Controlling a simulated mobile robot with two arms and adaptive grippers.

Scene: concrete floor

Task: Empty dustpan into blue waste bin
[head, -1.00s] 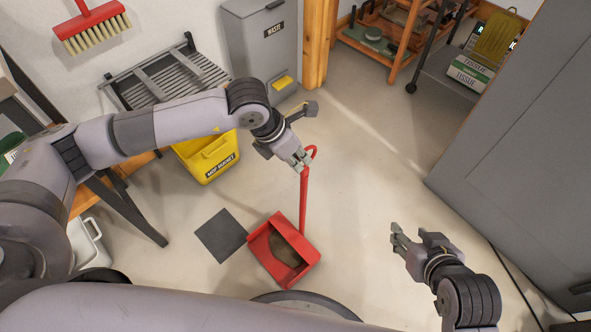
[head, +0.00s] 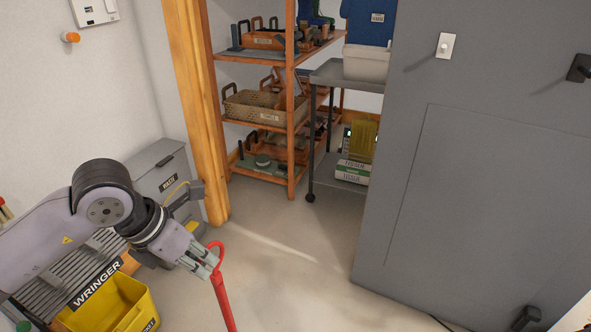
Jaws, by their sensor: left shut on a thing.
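A red dustpan handle (head: 222,300) with a hooked top rises from the bottom edge of the head view. The pan itself is out of view below. My left gripper (head: 208,262) is shut on the handle near its hooked top. A grey bin (head: 150,160) with a WASTE label stands by the wall behind my left arm, partly covered by it. No bin that is clearly a blue waste bin shows. My right gripper is out of view.
A yellow wringer bucket (head: 112,305) stands at lower left. A wooden post (head: 190,100) and a wooden shelf (head: 292,110) stand behind. A grey cart (head: 330,78) bears a blue thing (head: 370,20). A large grey door (head: 480,150) fills the right. Floor between is clear.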

